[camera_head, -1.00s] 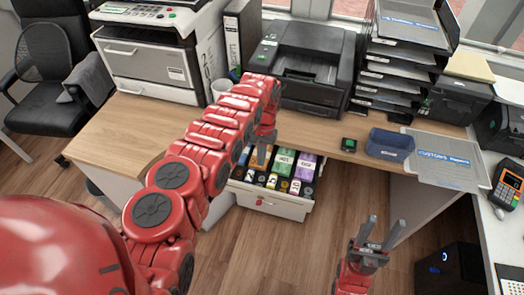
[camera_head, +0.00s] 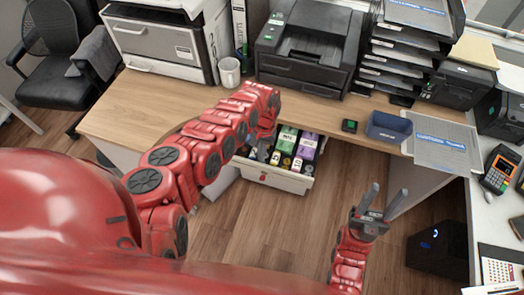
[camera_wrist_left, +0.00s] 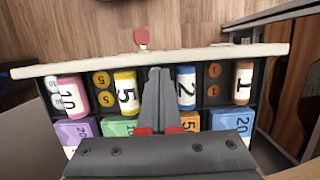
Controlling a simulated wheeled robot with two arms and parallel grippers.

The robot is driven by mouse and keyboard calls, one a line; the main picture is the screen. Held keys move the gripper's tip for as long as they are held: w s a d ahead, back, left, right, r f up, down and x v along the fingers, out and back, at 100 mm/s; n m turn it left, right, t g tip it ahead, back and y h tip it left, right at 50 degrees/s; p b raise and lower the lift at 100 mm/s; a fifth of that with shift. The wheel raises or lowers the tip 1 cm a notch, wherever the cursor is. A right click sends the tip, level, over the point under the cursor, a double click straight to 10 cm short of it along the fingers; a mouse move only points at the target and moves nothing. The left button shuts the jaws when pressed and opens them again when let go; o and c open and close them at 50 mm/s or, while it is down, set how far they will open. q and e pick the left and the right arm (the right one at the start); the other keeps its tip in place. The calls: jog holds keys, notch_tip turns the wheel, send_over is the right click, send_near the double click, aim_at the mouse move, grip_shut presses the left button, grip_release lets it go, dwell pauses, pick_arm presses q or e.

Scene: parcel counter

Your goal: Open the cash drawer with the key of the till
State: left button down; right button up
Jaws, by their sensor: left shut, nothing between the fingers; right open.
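The cash drawer (camera_head: 285,181) stands pulled out from under the wooden counter. It holds coin rolls, loose coins and coloured note bundles in compartments. The key (camera_head: 263,176) has a red head and sits at the drawer's front; it also shows in the left wrist view (camera_wrist_left: 141,38), beyond the front edge (camera_wrist_left: 200,55). My left gripper (camera_head: 262,154) is shut and empty. In the left wrist view its fingertips (camera_wrist_left: 159,74) lie over the drawer's middle, behind the front panel; whether they touch it I cannot tell. My right gripper (camera_head: 383,202) is open and empty, right of the drawer.
A card terminal (camera_head: 498,172) is at right. The floor before the drawer is clear.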

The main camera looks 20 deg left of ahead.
pick_arm(q)
jog(key=s+p, duration=1.2)
jog(key=p, duration=0.2)
jog(key=shift+s+a, duration=0.15)
jog(key=shift+a, duration=0.05)
